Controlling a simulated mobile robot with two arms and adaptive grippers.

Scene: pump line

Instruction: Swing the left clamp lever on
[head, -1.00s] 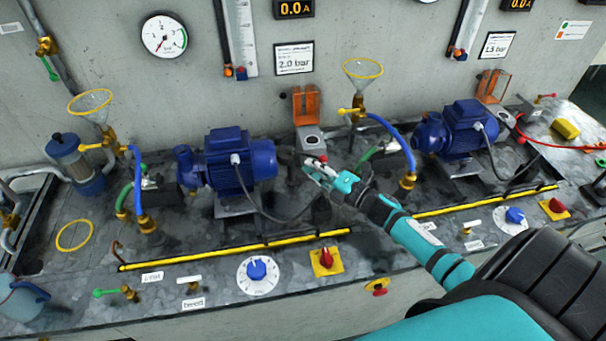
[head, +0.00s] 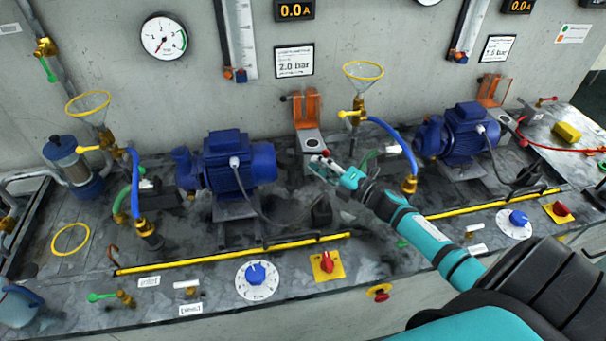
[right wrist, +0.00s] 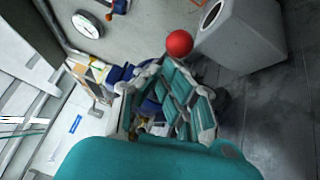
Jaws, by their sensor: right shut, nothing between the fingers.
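A small red ball knob (head: 325,153) shows just beyond the tip of my right gripper (head: 324,168), beside the left pump. It looks like the end of the clamp lever, but its arm is hidden behind the gripper. In the right wrist view the red knob (right wrist: 179,43) stands just past the fingers (right wrist: 172,98), close to the grey box. My right gripper is shut and empty. Whether it touches the lever I cannot tell. My left gripper is in neither view.
The left blue pump (head: 236,165) stands left of my gripper. A grey box (head: 311,143) with a raised orange cover (head: 306,107) is just behind it. A yellow-rimmed funnel (head: 362,71) and blue hose (head: 397,145) stand to the right. A yellow rail (head: 235,253) runs in front.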

